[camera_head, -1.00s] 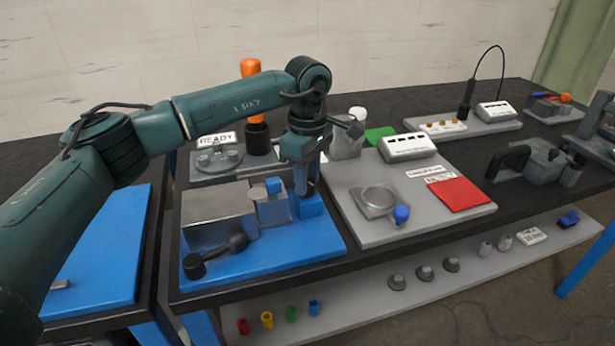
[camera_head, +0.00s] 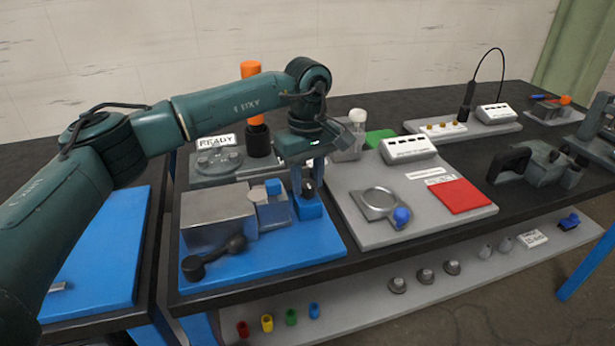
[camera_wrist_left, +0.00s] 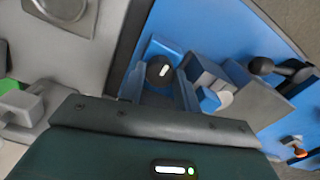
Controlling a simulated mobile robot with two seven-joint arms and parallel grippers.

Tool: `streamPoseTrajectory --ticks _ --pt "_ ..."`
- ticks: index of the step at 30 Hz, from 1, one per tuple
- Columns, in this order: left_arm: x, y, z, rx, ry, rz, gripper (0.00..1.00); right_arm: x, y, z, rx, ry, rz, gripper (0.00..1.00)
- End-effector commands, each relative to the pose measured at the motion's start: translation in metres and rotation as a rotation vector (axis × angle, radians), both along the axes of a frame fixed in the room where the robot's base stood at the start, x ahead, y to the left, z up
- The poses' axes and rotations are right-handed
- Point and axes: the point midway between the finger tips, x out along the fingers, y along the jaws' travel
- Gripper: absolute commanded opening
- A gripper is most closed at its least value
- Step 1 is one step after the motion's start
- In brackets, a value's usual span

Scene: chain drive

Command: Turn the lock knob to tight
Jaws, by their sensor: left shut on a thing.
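The lock knob (camera_wrist_left: 160,70) is dark and round with a white mark on its top. In the left wrist view it sits between my left gripper's two fingers (camera_wrist_left: 160,86), on a blue block (camera_wrist_left: 163,47). In the head view my left gripper (camera_head: 307,188) points down over the blue block (camera_head: 311,208) at the right side of the blue base plate (camera_head: 290,244). It is shut on the knob, which the fingers partly hide there. My right gripper is in neither view.
A grey metal block (camera_head: 215,217) and a black crank-like handle (camera_head: 214,257) are on the same plate, left of the gripper.

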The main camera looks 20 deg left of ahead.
Motion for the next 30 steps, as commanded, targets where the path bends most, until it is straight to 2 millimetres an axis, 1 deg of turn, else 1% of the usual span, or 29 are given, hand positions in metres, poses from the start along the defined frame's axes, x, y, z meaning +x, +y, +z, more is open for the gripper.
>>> streamPoseTrajectory --ticks 8,9,16,22,25,28,30 --pt "0.001 0.0 0.002 -0.001 -0.004 -0.003 0.09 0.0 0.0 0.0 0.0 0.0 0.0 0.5" --pt "0.001 0.0 0.002 -0.001 -0.004 -0.003 0.34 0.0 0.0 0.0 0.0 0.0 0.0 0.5" --pt "0.0 0.0 0.001 0.0 -0.003 -0.002 0.53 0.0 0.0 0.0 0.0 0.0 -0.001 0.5" --pt "0.0 0.0 0.0 0.0 -0.001 -0.001 0.53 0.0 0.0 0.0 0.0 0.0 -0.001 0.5" --pt "0.0 0.0 0.003 0.001 -0.002 -0.001 0.53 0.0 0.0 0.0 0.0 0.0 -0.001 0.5" --pt "0.001 0.0 0.014 0.0 -0.005 -0.001 0.53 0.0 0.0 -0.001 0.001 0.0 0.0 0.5" --pt "0.001 0.0 0.025 0.0 -0.006 -0.001 0.53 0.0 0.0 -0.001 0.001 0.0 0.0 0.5"
